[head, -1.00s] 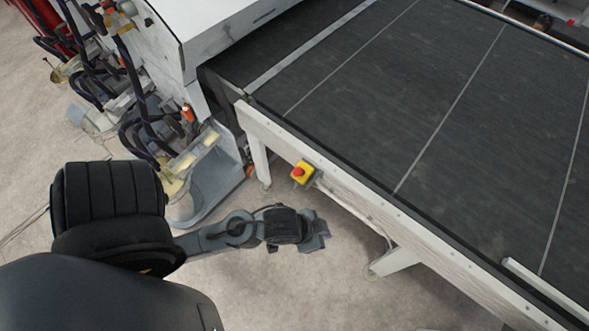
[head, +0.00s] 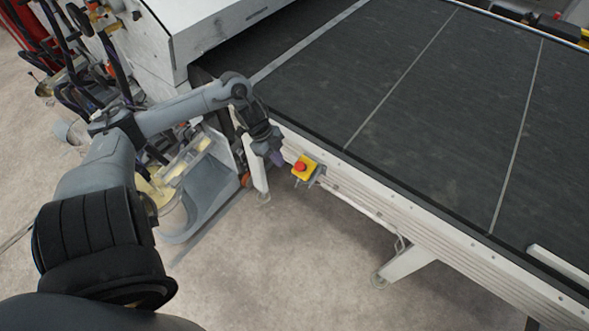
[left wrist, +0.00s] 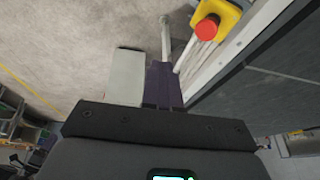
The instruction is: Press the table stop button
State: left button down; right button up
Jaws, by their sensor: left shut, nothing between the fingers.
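The table stop button (head: 300,166) is a red mushroom knob on a yellow box, fixed to the white side rail of the table. In the left wrist view the red button (left wrist: 207,28) shows at the top right, beyond the fingers. My left gripper (head: 276,158) is shut and empty, pointing down just left of the button at the table's edge. A gap shows between the two. In the left wrist view the dark purple finger of the left gripper (left wrist: 162,85) lies below and left of the button, apart from it. My right gripper is not in view.
The table has a dark conveyor belt (head: 440,130) and a white side rail (head: 380,207) along its near edge. A white machine housing (head: 205,30) stands at the back left, with hoses and fittings left of it. The floor (head: 270,270) in front is clear.

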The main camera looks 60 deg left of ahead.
pick_arm(q)
jog(key=shift+m+t+y, duration=0.3)
jog(key=shift+t+y, duration=0.2)
jog(key=w+a+r+b, duration=0.1)
jog(key=w+a+r, duration=0.1)
jog(key=w+a, duration=0.1)
jog(key=shift+r, duration=0.4)
jog(key=shift+f, duration=0.1)
jog(key=b, duration=0.1)
send_near(300, 168)
jog(key=x, duration=0.4)
jog(key=shift+d+f, duration=0.3)
jog(key=shift+f, duration=0.05)
jog(key=shift+w+a+f, duration=0.15)
jog(key=shift+w+f, duration=0.2)
jog(key=shift+f, duration=0.25)
